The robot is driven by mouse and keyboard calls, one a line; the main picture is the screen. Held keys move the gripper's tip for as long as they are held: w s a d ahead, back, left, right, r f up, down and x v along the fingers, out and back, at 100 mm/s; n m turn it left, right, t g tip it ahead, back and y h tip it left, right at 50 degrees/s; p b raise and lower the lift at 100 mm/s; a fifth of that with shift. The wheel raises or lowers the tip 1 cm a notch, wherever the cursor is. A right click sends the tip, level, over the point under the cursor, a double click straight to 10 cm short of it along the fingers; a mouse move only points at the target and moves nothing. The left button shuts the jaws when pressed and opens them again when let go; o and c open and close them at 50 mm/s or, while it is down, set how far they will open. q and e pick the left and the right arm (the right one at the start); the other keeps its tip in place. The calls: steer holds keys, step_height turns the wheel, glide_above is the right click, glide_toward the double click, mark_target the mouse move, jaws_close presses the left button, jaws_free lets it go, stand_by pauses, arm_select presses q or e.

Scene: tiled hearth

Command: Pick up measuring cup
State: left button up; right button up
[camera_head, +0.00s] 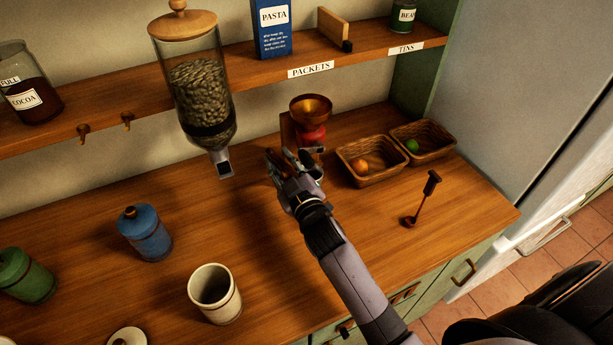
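A small dark cup with a long black-tipped handle (421,205), which looks like the measuring cup, rests on the right part of the wooden counter. Its bowl is down and its handle leans up to the right. My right gripper (290,162) is over the counter, left of this cup and clear of it. Its fingers look spread apart, with nothing clearly held between them. The gripper partly hides the lower part of a red device with a brass bowl (311,106) behind it. My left gripper is out of view.
Two wicker baskets (370,178) stand behind the cup, one with an orange fruit, one with a green. A glass bean dispenser (202,95) hangs at the left. A cream pot (214,293) and blue canister (144,232) stand front left. The counter around the cup is clear.

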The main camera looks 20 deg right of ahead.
jaws_close()
stand_by(0.6)
